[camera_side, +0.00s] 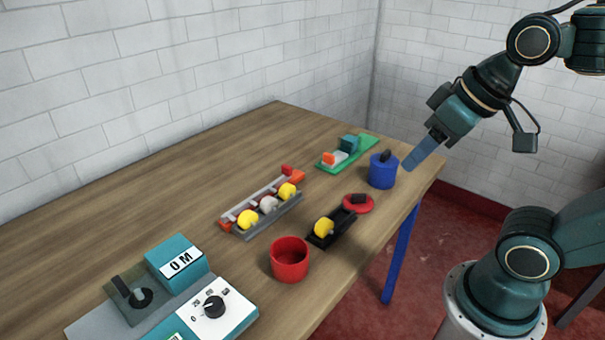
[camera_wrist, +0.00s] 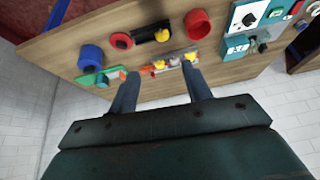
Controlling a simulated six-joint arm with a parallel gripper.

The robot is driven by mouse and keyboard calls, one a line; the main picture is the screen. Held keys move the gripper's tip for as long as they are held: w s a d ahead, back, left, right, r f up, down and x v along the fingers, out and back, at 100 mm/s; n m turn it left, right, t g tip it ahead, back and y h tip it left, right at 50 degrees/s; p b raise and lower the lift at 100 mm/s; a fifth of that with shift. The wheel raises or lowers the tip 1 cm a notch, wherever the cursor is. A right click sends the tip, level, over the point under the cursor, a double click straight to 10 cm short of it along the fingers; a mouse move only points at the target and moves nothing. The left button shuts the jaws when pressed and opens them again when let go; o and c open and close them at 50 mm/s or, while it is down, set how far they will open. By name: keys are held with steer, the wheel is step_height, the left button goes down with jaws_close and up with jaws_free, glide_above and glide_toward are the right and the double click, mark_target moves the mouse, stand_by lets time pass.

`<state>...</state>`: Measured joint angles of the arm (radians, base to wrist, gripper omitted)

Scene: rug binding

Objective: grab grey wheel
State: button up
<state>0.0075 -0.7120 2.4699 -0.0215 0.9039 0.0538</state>
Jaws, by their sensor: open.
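The grey wheel (camera_side: 268,203) sits between two yellow wheels (camera_side: 287,191) in a grey and red rack (camera_side: 273,217) on the wooden table. In the wrist view the grey wheel (camera_wrist: 175,61) is small, between the yellow ones and between my fingers in the picture. My gripper (camera_side: 411,164) is in the air at the table's right end, beside the blue container and well away from the rack. In the wrist view my gripper (camera_wrist: 161,72) shows two spread fingers with nothing held.
A blue container (camera_side: 383,172), a red disc (camera_side: 358,205), a black holder (camera_side: 333,222) and a red cup (camera_side: 290,261) stand along the near edge. A green tray (camera_side: 364,146) is behind. A control box (camera_side: 226,318) is at front left. The left table surface is clear.

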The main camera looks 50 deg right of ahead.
steer(key=w+a+r+m+g+y, duration=0.1)
steer(key=w+m+g+y, duration=0.15)
steer(key=w+m, duration=1.15)
steer(key=w+d+f+m+g+y, duration=0.1)
steer(key=w+d+f, duration=0.1)
steer(key=w+f, duration=0.4)
steer(key=w+d+f+m+g+y, duration=0.1)
steer(key=w+f, duration=0.5)
steer(key=w, duration=0.7)
steer(key=shift+d+f+m+g, duration=0.4)
steer(key=shift+d+m+g, duration=0.2)
steer(key=shift+m, duration=0.2)
steer(key=shift+f, duration=0.1)
glide_toward(269, 206)
steer(key=shift+w+f, duration=0.3)
steer(key=shift+f, duration=0.3)
steer(key=shift+w+f, duration=0.25)
steer(key=shift+f, duration=0.3)
